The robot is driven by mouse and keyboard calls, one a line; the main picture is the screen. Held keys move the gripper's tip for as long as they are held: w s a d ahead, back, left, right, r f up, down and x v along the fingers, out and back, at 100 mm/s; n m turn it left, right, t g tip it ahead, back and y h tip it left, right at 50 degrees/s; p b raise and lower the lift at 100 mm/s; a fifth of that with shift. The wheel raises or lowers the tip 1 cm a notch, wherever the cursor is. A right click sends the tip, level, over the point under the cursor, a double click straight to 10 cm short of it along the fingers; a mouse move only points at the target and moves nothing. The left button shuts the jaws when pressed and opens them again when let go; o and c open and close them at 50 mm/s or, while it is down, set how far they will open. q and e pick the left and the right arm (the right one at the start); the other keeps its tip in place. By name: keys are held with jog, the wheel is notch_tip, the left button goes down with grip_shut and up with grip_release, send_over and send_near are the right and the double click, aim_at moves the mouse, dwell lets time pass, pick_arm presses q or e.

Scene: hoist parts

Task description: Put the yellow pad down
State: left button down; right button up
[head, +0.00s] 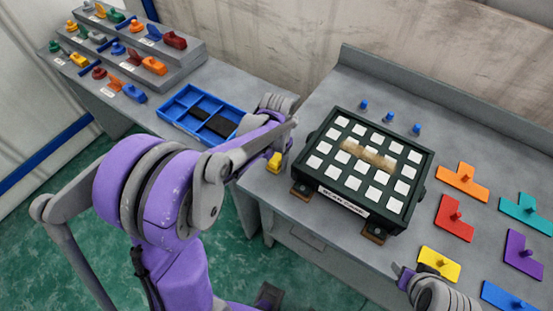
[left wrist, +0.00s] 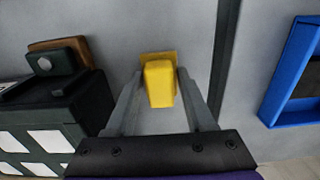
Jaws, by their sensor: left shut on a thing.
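The yellow pad (head: 274,162) is a small yellow block with a wider flat end. It is in my left gripper, left of the black box in the head view. In the left wrist view the yellow pad (left wrist: 159,82) sits between the two fingers of my left gripper (left wrist: 158,90), which is shut on it. Grey bench surface (left wrist: 110,25) lies behind the pad. I cannot tell whether the pad touches it. My right gripper (head: 403,275) shows only partly at the lower right, beside a yellow plate; its jaws are unclear.
The black box (head: 345,207) with white squares and a tan bar (head: 368,154) stands on the bench. A blue tray (head: 180,105) is on the side table, beyond a dark gap (left wrist: 225,60). Several coloured knobbed plates, one orange (head: 462,180), lie at right. Stepped shelves (head: 165,62) hold small parts.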

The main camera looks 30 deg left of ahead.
pick_arm(q)
jog(key=shift+f, duration=0.25)
jog(key=shift+c, duration=1.3)
grip_release()
jog(key=shift+r, duration=0.1)
jog(key=shift+r, duration=0.15)
notch_tip(320, 180, up, 12)
jog(key=p, duration=0.1)
jog(key=s+d+f+t, duration=0.2)
jog(key=s+d, duration=0.1)
jog(key=s, duration=0.4)
jog(key=s+d+f+n+t, duration=0.1)
jog(key=s+d+f+t, duration=0.1)
jog(key=s, duration=0.6)
jog(key=shift+d+t, duration=0.7)
jog(key=shift+d, duration=0.2)
